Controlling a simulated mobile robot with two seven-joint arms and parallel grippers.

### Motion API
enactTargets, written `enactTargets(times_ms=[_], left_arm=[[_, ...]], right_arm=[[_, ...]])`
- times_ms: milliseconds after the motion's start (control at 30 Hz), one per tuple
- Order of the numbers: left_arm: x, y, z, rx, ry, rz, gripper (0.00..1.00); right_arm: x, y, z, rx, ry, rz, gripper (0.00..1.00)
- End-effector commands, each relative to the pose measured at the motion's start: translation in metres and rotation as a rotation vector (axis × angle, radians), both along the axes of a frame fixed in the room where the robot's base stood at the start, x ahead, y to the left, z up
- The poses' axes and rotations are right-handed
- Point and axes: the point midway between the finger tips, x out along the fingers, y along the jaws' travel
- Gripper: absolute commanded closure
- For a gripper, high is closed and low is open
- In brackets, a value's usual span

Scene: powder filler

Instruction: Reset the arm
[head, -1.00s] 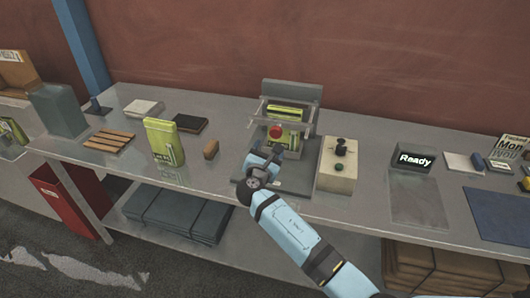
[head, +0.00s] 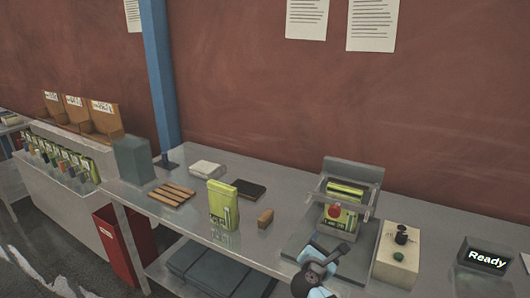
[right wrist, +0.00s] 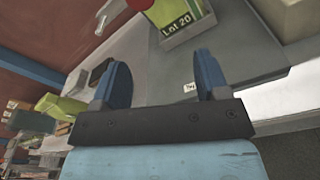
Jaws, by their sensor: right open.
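My right gripper (head: 322,262) is at the bottom of the head view, in front of the powder filler machine (head: 347,205). In the right wrist view its two blue fingers (right wrist: 158,85) are apart with nothing between them. A green pouch labelled "Lot 20" (right wrist: 188,32) sits in the machine, beyond the fingertips and apart from them. The same pouch shows in the head view (head: 349,216), behind a red knob (head: 334,211). My left gripper is not in view.
A second green pouch (head: 222,205) stands upright on the grey table (head: 185,222). A wooden slatted rack (head: 172,194), a small brown block (head: 265,218), a beige control box (head: 398,256) and a "Ready" display (head: 485,259) are also there. A red bin (head: 123,247) stands below.

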Motion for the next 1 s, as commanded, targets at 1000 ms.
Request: enactTargets(times_ms=[1000], left_arm=[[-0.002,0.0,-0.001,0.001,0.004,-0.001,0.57]], right_arm=[[-0.369,0.019,-0.168,2.419,-0.185,-0.566,0.32]])
